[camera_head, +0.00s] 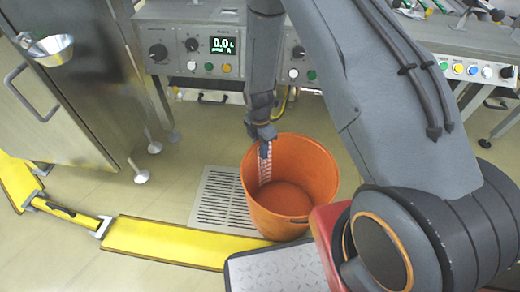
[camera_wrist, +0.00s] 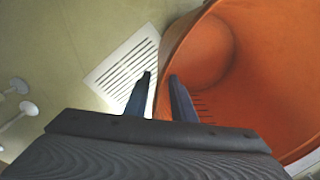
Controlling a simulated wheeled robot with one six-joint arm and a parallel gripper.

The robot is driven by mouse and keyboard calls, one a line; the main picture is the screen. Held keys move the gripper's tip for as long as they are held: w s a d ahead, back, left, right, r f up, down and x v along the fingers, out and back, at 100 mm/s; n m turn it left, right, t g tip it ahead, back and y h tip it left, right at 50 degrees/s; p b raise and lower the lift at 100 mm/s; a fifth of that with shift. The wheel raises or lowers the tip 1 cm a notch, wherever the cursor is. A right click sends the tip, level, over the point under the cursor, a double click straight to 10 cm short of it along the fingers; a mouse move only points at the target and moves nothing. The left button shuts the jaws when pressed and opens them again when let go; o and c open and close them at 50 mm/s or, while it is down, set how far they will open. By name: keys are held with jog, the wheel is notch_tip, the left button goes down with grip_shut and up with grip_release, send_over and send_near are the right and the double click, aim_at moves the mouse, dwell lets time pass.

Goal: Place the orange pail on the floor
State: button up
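The orange pail (camera_head: 318,170) stands upright or slightly tilted in the head view, with its mouth up and its inside showing. It overlaps the right edge of the floor grate and the yellow strip. I cannot tell whether its bottom touches the floor. My gripper (camera_head: 265,148) is at the pail's far left rim. In the wrist view, the fingers of my gripper (camera_wrist: 160,85) straddle the pail's wall, one outside and one inside. The pail (camera_wrist: 270,70) fills the right side there. The fingers are a little apart, and whether they press the wall is unclear.
A white floor grate (camera_head: 215,200) lies left of the pail, and it also shows in the wrist view (camera_wrist: 115,70). A yellow strip (camera_head: 170,241) crosses the floor. A steel cabinet (camera_head: 75,90) stands left, a control panel (camera_head: 180,50) behind. Floor left of the grate is clear.

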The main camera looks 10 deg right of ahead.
jog(key=s+a+r+m+p, duration=0.1)
jog(key=a+r+m+p, duration=0.1)
jog(key=r, duration=0.9)
jog(key=s+a+r+m+p, duration=0.1)
jog(key=r+m, duration=0.1)
jog(key=r, duration=0.9)
jog(key=s+a+r+m+y, duration=0.1)
jog(key=s+a+r+m, duration=0.2)
jog(key=s+r+m, duration=1.1)
jog(key=s+r, duration=0.7)
jog(key=s, duration=0.1)
jog(key=shift+s+m+t, duration=0.3)
jog(key=shift+s+m, duration=0.1)
